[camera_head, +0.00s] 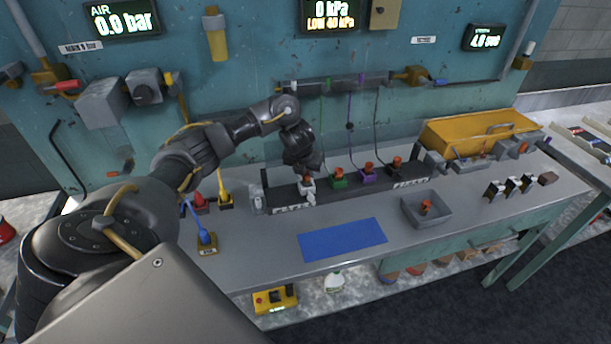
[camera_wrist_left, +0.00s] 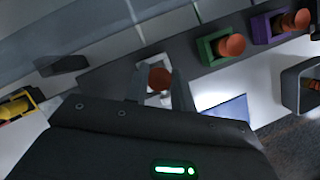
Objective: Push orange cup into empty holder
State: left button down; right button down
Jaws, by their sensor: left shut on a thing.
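My left gripper (camera_head: 307,176) is at the left end of the dark holder rail, shut on an orange cup; its fingers (camera_wrist_left: 161,88) stand on both sides of the cup (camera_wrist_left: 159,78) in the left wrist view. A white holder (camera_head: 307,188) is directly under this cup, partly hidden by the fingers. I cannot tell how deep the cup sits in it. To the right, the green holder (camera_head: 339,180) and the purple holder (camera_head: 369,175) each have an orange cup, and another orange-topped holder (camera_head: 395,168) stands at the rail's right end. My right gripper is not in view.
A grey tray (camera_head: 408,216) with an orange piece stands right of the blue mat (camera_head: 343,240). Red, yellow and blue-handled tools (camera_head: 207,240) stand left of the rail. A yellow bin (camera_head: 450,135) is at the back right. The bench front around the mat is clear.

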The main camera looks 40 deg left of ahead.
pick_arm(q)
jog(key=shift+s+d+f, duration=0.25)
jog(key=shift+s+f, duration=0.15)
jog(key=shift+f, duration=0.3)
jog(key=c, duration=1.5)
grip_release()
jog(key=o, duration=0.3)
jog(key=shift+w+a+f, duration=0.15)
jog(key=shift+w+a, duration=0.05)
jog(key=shift+w, duration=0.2)
jog(key=shift+s+r, duration=0.15)
jog(key=shift+r, duration=0.25)
jog(key=p+v, duration=0.5)
jog(key=v, duration=0.6)
jog(key=shift+s+r, duration=0.1)
jog(key=shift+r, duration=0.2)
